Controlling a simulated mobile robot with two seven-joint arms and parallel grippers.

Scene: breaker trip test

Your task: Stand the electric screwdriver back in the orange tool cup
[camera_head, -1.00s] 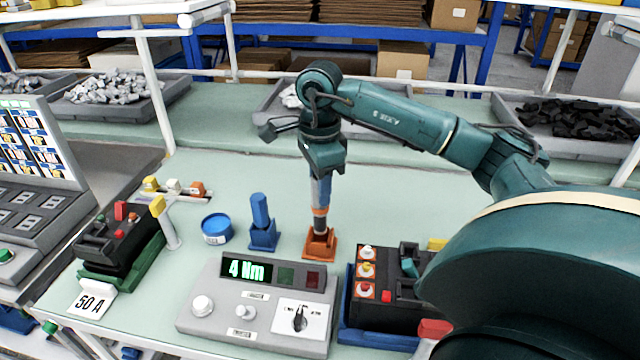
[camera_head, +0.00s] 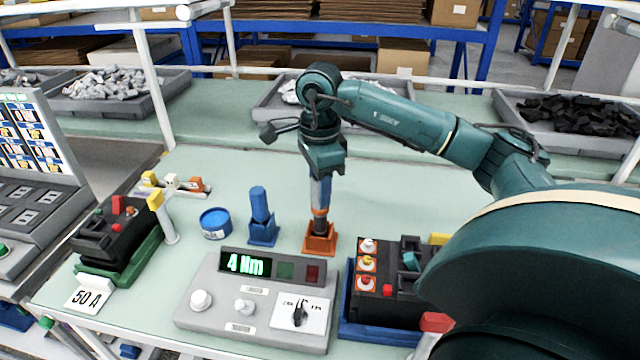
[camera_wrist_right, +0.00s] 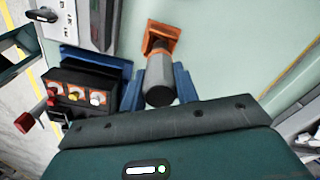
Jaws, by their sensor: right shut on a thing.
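The electric screwdriver (camera_head: 320,212), grey with an orange collar and a dark lower end, stands upright in my right gripper (camera_head: 321,192). The gripper points down with its blue fingers shut on the grey body. The orange tool cup (camera_head: 320,241) is directly below, and the dark lower end reaches its mouth; how deep it sits is hidden. In the right wrist view, the grey body (camera_wrist_right: 159,90) is between the fingers (camera_wrist_right: 158,96), in line with the orange cup (camera_wrist_right: 161,36). My left gripper is not in view.
A blue holder with a blue cylinder (camera_head: 260,208) stands just left of the cup, and a round blue tub (camera_head: 215,223) beyond it. The grey 4 Nm tester (camera_head: 250,300) is in front. A black breaker (camera_head: 385,300) in a blue tray is at front right.

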